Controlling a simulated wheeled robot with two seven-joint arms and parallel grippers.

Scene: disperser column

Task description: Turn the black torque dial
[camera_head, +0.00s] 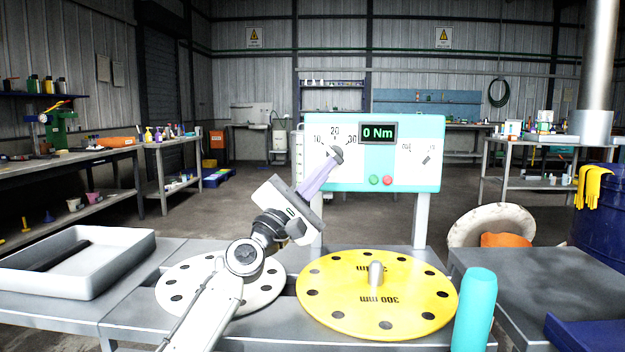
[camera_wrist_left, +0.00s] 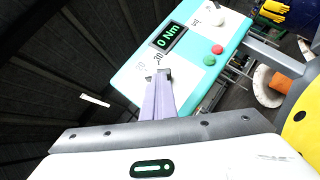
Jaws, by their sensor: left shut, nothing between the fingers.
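The teal and white control panel (camera_head: 402,178) stands upright beyond the work table, with a torque display (camera_head: 378,133) reading 0 Nm. The torque scale, marked 10, 20 and 30, is on its left part. My left gripper (camera_head: 335,156) is in front of this scale, with its pale purple fingers together and nothing between them. The wrist view shows the fingers (camera_wrist_left: 158,97) reaching to the panel face below the 30 mark. A dark piece shows at the fingertips; I cannot tell whether it is the black dial or the finger pads. The dial is otherwise hidden. My right gripper is not visible.
A green button (camera_head: 373,180) and a red button (camera_head: 387,180) sit low on the panel, left of a second small dial (camera_head: 426,159). A yellow disc (camera_head: 330,310) with a central knob, a white disc (camera_head: 262,295), a teal cylinder (camera_head: 475,308) and a white tray (camera_head: 120,270) are nearer.

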